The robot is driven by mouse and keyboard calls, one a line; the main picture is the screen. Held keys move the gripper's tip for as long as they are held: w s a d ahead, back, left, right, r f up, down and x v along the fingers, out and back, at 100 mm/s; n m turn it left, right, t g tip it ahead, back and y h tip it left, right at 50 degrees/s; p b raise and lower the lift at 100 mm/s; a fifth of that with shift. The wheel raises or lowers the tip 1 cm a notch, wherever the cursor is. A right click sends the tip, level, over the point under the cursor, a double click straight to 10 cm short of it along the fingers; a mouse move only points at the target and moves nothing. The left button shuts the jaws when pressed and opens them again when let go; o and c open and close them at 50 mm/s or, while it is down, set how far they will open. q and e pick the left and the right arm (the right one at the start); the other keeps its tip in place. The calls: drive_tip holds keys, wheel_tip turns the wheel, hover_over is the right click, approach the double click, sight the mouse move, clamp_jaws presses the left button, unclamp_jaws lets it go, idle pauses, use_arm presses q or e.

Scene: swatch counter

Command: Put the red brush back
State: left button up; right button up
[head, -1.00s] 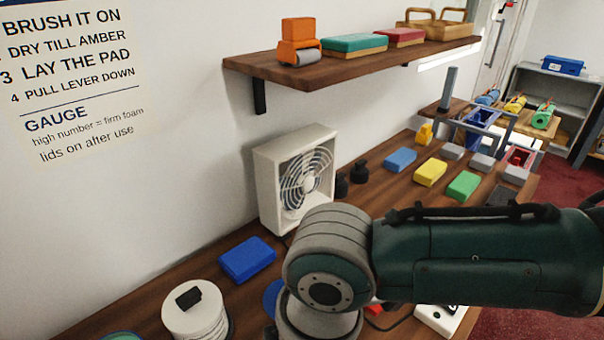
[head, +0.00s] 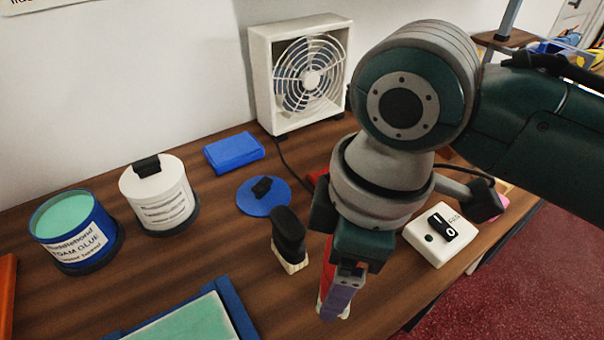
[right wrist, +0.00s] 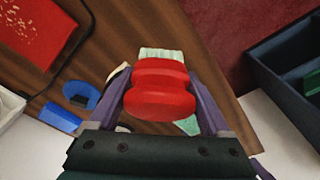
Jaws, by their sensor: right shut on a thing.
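My right gripper (head: 340,290) is shut on the red brush (right wrist: 160,90). In the right wrist view its rounded red handle sits between the two purple fingers, and its pale bristles (right wrist: 160,54) point away from the palm. In the head view only a strip of the red brush (head: 326,268) shows beside the fingers, above the front of the wooden counter. A black-handled brush (head: 288,236) with pale bristles stands upright on the counter just left of the gripper. My left gripper is in neither view.
An open blue glue pot (head: 75,250) and a white pot (head: 158,195) stand left. A blue lid (head: 264,205), blue block (head: 234,152) and fan (head: 258,70) lie behind. A teal pad (head: 185,325) is in front, a white switch box (head: 425,240) right.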

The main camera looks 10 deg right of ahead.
wheel_tip(320, 180, down, 4)
drive_tip(key=shift+r, duration=0.15)
drive_tip(key=shift+f+b, duration=0.75)
drive_tip(key=shift+f, duration=1)
drive_tip(key=shift+f, duration=0.2)
drive_tip(key=o, duration=1)
drive_tip(key=shift+r, duration=0.1)
